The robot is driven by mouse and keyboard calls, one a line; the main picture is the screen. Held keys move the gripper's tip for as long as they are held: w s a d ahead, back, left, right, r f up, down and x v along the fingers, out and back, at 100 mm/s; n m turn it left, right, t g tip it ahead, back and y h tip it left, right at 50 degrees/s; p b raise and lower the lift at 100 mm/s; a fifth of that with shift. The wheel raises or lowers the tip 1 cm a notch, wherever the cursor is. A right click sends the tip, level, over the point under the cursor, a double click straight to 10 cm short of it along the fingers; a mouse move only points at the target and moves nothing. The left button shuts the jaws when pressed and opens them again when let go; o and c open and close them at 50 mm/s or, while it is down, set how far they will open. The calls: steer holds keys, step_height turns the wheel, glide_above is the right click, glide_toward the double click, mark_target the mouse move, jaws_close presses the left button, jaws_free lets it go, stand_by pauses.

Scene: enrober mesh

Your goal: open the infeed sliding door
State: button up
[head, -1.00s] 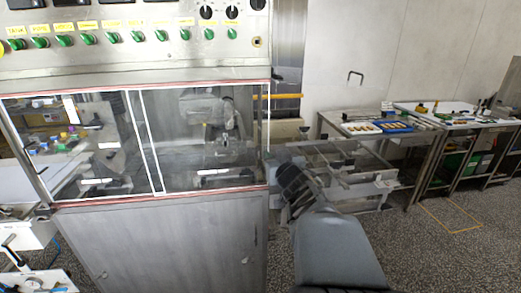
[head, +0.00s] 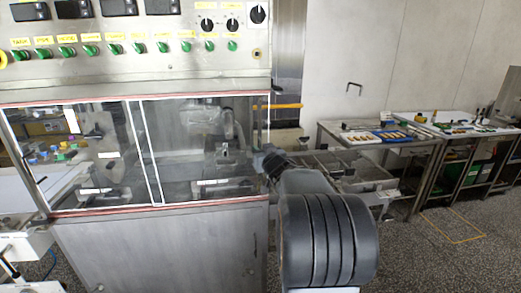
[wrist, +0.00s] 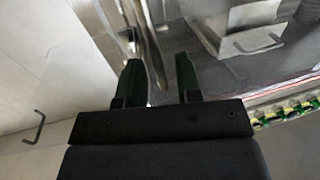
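The enrober's front has two clear sliding panels, a left panel (head: 85,150) and a right panel (head: 205,145), with white upright edges that overlap left of centre. Both panels cover the front; I cannot tell which is the infeed door. My arm reaches up to the right end of the machine, and its dark wrist (head: 272,160) is close to the right panel's edge; the fingertips are hidden there. In the wrist view my gripper (wrist: 160,65) has two dark fingers apart with nothing clearly held between them. Shiny upright metal bars (wrist: 142,40) stand just beyond the fingertips.
A control panel with green knobs (head: 115,47) is above the doors. A low metal frame (head: 350,170) stands right of the machine, behind my arm. Further right are metal tables (head: 360,144) with trays and tools. The speckled floor at lower right is free.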

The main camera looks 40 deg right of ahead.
steer(key=shift+w+d, duration=0.15)
steer(key=shift+w, duration=0.3)
steer(key=shift+c, duration=0.3)
jaws_close()
